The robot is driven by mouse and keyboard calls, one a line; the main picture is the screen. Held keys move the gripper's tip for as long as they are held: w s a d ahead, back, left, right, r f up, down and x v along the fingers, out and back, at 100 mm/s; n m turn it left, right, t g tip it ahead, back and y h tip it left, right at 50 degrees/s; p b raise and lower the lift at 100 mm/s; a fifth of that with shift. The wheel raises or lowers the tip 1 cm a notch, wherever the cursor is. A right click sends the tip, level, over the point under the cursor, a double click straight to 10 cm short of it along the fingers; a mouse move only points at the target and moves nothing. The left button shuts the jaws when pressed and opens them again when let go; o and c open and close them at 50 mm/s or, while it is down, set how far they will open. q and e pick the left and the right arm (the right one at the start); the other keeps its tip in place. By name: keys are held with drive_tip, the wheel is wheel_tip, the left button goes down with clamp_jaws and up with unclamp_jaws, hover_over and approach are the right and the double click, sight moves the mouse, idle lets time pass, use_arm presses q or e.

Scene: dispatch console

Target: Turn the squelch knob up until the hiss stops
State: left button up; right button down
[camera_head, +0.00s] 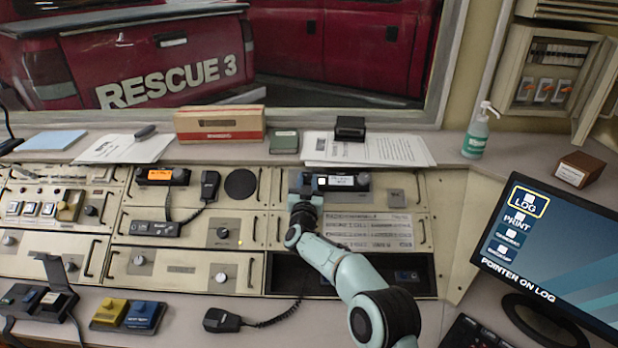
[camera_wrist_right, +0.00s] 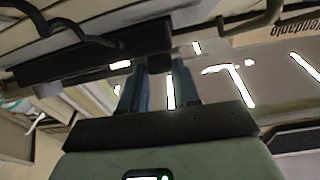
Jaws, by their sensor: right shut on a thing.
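My right gripper (camera_head: 304,190) reaches up to the left end of a black radio unit (camera_head: 352,183) with a lit white display, set in the upper console panel. It is shut on a small knob there, which the gripper itself hides; I cannot read a label or see the knob's angle. In the right wrist view the two blue fingers (camera_wrist_right: 160,66) stand a little apart, tips against the dark unit (camera_wrist_right: 95,62). My left gripper is not in view.
Another radio with an orange display (camera_head: 163,175) and a handset (camera_head: 209,186) are to the left. A black box (camera_head: 350,127) and papers (camera_head: 382,150) lie on the ledge behind. A monitor (camera_head: 550,250) stands at right. A corded microphone (camera_head: 222,320) lies in front.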

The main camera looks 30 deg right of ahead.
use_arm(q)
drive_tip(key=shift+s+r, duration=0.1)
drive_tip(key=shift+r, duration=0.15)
use_arm(e)
drive_tip(key=shift+r+m+h, duration=0.1)
drive_tip(key=shift+m+h, duration=0.2)
